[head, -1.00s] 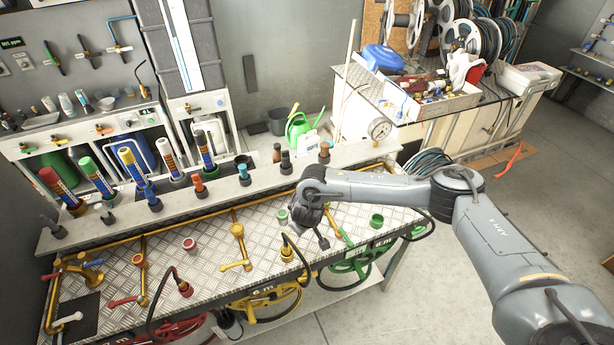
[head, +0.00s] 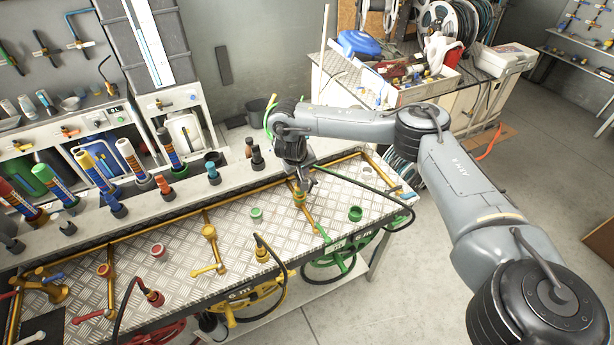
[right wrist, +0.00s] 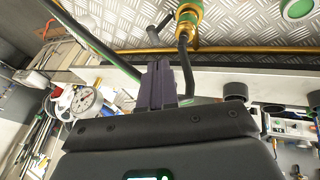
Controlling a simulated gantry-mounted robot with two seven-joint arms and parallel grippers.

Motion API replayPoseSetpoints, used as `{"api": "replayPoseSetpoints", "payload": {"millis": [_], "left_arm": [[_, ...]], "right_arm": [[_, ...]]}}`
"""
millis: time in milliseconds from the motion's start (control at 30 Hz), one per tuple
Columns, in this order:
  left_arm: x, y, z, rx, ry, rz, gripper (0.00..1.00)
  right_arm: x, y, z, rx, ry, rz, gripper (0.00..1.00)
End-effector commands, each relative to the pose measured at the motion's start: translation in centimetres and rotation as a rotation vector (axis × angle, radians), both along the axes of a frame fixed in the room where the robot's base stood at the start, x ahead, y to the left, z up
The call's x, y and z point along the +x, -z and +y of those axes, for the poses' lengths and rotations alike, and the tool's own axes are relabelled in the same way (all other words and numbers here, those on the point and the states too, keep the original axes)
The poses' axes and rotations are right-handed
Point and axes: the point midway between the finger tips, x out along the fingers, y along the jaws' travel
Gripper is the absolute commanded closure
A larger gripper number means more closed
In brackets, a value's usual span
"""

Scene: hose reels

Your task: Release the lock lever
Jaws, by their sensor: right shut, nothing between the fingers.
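My right gripper (head: 310,185) is over the far right part of the metal bench, beside a brass fitting with a green ring (head: 299,198). In the right wrist view its dark fingers (right wrist: 162,66) are together and empty, and the brass fitting (right wrist: 186,22) stands just beyond them. A green lever handle (head: 322,233) lies on the bench in front of that fitting. A yellow lever (head: 207,269) and a red lever (head: 88,316) sit further left. I cannot tell which of these is the lock lever. My left gripper is not in view.
A black hose (head: 385,190) arches close to my right gripper at the bench's right end. Green (head: 330,266) and yellow (head: 262,300) reels hang below the front edge. Coloured nozzles stand along the back ledge (head: 140,205). The floor at right is clear.

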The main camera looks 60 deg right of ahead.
Motion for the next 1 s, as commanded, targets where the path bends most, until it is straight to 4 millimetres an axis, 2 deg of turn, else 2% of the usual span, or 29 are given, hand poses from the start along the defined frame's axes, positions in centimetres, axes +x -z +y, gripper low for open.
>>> {"api": "replayPoseSetpoints", "payload": {"millis": [167, 500, 700, 1000], "left_arm": [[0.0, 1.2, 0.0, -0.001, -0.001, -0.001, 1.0], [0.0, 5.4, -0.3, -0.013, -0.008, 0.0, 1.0], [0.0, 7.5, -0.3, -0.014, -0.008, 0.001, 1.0], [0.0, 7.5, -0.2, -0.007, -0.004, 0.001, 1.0]], "right_arm": [[0.0, 1.3, -0.4, 0.0, 0.002, 0.002, 1.0], [0.4, 5.4, -2.3, 0.001, 0.003, 0.001, 1.0], [0.6, 7.1, -3.3, 0.0, 0.001, 0.001, 1.0], [0.9, 8.6, -4.4, 0.001, 0.0, 0.001, 1.0]]}}
